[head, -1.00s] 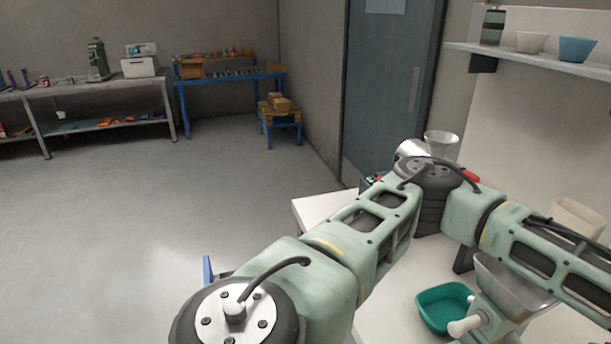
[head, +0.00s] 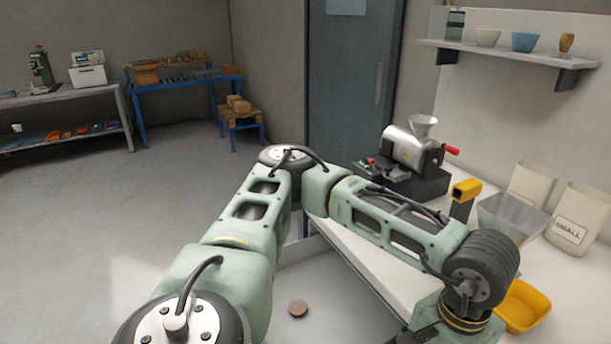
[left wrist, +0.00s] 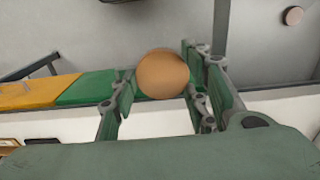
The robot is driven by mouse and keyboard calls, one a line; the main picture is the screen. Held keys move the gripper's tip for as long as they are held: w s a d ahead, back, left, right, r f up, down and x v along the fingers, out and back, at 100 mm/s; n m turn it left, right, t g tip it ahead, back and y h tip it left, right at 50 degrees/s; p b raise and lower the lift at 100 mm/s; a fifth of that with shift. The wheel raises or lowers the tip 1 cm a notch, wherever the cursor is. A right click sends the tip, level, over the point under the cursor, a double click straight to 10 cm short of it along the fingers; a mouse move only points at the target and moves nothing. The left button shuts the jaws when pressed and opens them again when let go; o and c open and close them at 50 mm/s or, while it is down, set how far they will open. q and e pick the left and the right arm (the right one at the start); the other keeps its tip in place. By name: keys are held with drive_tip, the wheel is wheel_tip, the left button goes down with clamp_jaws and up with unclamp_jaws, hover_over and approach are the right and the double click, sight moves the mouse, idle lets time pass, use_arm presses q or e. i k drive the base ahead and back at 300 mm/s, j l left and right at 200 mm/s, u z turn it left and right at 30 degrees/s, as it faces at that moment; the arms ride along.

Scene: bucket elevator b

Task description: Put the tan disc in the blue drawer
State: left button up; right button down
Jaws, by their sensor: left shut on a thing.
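The tan disc (left wrist: 163,74) shows in the left wrist view as a round, orange-tan face between the fingers of my left gripper (left wrist: 165,88). The fingers are shut on it, one on each side, and hold it above the floor. In the head view my left arm crosses from the lower left to the lower right, and its gripper is below the frame edge. My right gripper is in neither view. No blue drawer can be made out in these frames.
A brownish disc (head: 298,309) lies on the floor beside the white workbench (head: 373,262). A yellow tray (head: 524,306), a grinder (head: 411,147) and paper bags (head: 579,219) stand on the bench. A green strip (left wrist: 85,88) and a yellow strip (left wrist: 35,93) show beyond my gripper.

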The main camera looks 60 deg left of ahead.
sight(323, 311)
drive_tip(key=j+u, duration=0.15)
drive_tip(key=u, duration=1)
drive_tip(key=i+j+u, duration=0.1)
drive_tip(key=i, duration=0.5)
